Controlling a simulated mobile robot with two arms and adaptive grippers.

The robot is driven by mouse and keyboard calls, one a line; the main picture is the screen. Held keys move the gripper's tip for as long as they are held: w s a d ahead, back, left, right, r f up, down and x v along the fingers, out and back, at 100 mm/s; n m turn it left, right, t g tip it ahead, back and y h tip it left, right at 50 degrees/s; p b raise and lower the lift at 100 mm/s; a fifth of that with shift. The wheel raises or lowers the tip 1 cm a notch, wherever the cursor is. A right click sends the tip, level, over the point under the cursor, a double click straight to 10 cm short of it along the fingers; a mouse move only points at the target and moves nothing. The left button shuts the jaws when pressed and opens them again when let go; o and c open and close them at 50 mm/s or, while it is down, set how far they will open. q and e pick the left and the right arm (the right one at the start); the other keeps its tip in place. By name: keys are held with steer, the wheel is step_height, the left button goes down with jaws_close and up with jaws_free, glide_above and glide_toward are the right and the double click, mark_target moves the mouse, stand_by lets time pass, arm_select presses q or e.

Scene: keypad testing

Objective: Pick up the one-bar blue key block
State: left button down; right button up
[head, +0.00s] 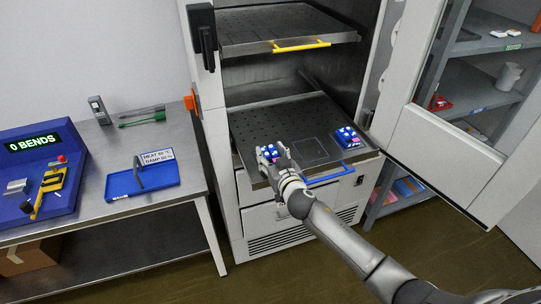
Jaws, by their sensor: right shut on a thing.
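A blue block with white markings (269,151) is at the front left of the cabinet's lower perforated shelf (270,119). My right gripper (273,157) is shut on it, and my fingers hide part of it. A second blue block with white markings (347,136) stands at the right of the same shelf. The bar counts are too small to read, so I cannot tell which is the one-bar block. I cannot tell whether the held block touches the shelf. My left gripper is not in view.
The lower shelf has a blue front handle (329,175); the upper shelf has a yellow one (301,46). The open glass door (440,130) stands at the right. A steel bench (95,165) at the left holds a blue tray (118,187) and a bend tester (35,150).

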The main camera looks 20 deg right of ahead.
steer(key=shift+r, duration=0.2)
steer(key=shift+r, duration=0.2)
step_height(320, 180, up, 2)
steer(key=shift+r, duration=0.1)
steer(key=s+a+r+b, duration=0.1)
steer(key=s+r+b, duration=0.1)
steer(key=s+r, duration=1)
steer(key=s+f, duration=0.5)
steer(key=s, duration=0.5)
steer(key=shift+s+a+f+h, duration=0.25)
steer(key=shift+s+h, duration=0.05)
